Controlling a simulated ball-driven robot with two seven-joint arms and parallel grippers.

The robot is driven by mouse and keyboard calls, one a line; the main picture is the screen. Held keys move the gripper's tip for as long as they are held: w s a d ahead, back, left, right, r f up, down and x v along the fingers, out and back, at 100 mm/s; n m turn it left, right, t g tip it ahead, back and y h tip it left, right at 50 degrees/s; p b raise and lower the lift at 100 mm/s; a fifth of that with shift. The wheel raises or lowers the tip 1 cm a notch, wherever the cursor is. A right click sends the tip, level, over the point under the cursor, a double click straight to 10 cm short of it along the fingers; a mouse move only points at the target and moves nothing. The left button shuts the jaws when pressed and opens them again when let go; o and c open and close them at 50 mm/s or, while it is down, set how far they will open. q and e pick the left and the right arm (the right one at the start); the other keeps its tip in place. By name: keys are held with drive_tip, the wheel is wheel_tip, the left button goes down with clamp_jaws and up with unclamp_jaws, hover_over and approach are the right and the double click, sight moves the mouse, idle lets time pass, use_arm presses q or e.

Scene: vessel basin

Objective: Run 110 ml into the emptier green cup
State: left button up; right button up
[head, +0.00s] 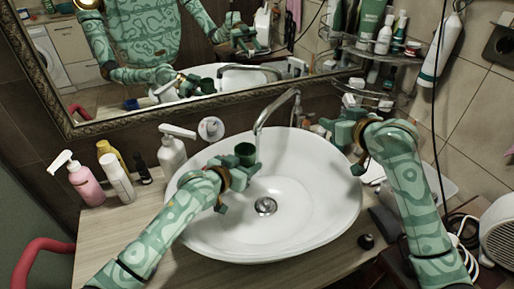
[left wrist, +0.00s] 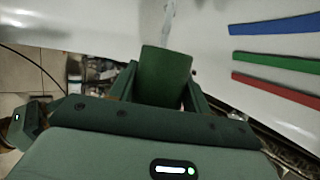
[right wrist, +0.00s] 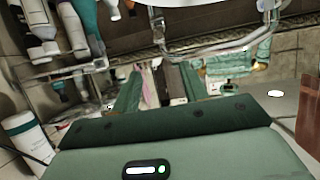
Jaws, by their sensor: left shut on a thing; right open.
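A dark green cup (head: 245,153) is held by my left gripper (head: 240,166) over the white basin (head: 310,215), close below the tap's (head: 268,112) spout end. The cup also shows between the fingers in the left wrist view (left wrist: 164,77). My right gripper (head: 336,128) is open behind the basin's right rim, to the right of the tap. In the right wrist view its fingers (right wrist: 158,88) stand apart. I cannot make out a second green cup.
A white pump bottle (head: 172,158), a pink pump bottle (head: 84,184) and other bottles stand left of the basin. A wire shelf (head: 385,52) with toiletries hangs at the upper right. A framed mirror spans the back. Bare counter (head: 115,225) shows at the left.

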use_arm(q)
drive_tip(key=shift+s+a, duration=0.3)
drive_tip(key=shift+s, duration=0.2)
use_arm(e)
drive_tip(key=shift+c, duration=0.6)
drive_tip(key=shift+w+r, duration=0.1)
drive_tip(key=shift+w, duration=0.15)
drive_tip(key=c, duration=0.5)
use_arm(q)
drive_tip(key=shift+w, duration=0.1)
use_arm(e)
drive_tip(key=w, duration=0.1)
drive_tip(key=w+a+r+t, duration=0.1)
drive_tip(key=w, duration=0.1)
drive_tip(key=shift+w+a+r+t, duration=0.15)
drive_tip(key=shift+a+r+t, duration=0.05)
drive_tip(key=shift+r+t, duration=0.1)
clamp_jaws()
drive_tip(key=x, duration=0.9)
drive_tip(key=shift+w+a, duration=0.2)
drive_tip(key=shift+w, duration=0.1)
drive_tip(key=f, duration=0.1)
drive_tip(key=s+f, duration=0.1)
drive_tip(key=shift+s+d+f, duration=0.25)
drive_tip(key=shift+d+f, duration=0.05)
drive_tip(key=shift+f, duration=0.1)
drive_tip(key=shift+s+f, duration=0.25)
drive_tip(key=shift+f, duration=0.1)
